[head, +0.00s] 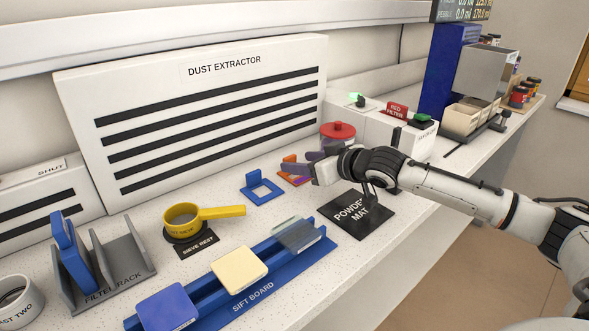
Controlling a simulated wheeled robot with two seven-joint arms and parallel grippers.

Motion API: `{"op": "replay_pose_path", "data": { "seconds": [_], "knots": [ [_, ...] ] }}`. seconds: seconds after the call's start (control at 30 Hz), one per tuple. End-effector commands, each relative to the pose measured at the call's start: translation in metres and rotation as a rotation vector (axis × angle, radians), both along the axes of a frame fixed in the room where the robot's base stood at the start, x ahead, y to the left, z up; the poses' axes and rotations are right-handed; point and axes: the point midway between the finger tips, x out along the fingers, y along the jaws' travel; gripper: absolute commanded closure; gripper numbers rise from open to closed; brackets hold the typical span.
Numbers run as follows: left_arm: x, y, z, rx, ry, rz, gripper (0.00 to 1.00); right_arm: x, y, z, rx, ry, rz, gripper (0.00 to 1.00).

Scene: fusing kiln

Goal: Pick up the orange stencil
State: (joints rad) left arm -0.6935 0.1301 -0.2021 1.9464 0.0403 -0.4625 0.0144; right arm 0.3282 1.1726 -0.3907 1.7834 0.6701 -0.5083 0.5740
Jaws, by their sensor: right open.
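The orange stencil (290,159) lies on the speckled counter near the dust extractor, partly hidden behind my right gripper. My right gripper (292,170) comes in from the right with its purple fingers open, over or right beside the stencil. I cannot tell whether the fingers touch it. My left gripper is out of the picture.
A blue stencil (262,199) lies left of the orange one. The black powder mat (372,222) lies in front of my right wrist. A red-lidded pot (337,130) stands behind the gripper. The sift board (252,297) with several tiles, yellow sieve (183,217) and filter rack (138,268) stand leftward.

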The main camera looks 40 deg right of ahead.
Motion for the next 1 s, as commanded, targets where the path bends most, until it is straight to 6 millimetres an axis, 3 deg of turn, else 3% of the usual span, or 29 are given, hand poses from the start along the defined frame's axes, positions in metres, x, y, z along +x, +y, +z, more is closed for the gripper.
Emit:
{"op": "replay_pose_path", "data": {
  "seconds": [0.4,0.73,1.0],
  "knots": [
    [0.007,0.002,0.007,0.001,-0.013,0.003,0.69,0.044,0.004,-0.011,0.003,-0.001,0.000,0.47],
    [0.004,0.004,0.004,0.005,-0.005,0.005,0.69,0.050,0.005,-0.015,-0.002,0.001,0.002,0.47],
    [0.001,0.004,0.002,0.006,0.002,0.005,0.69,0.050,0.005,-0.015,-0.001,0.001,0.001,0.91]
  ]
}}
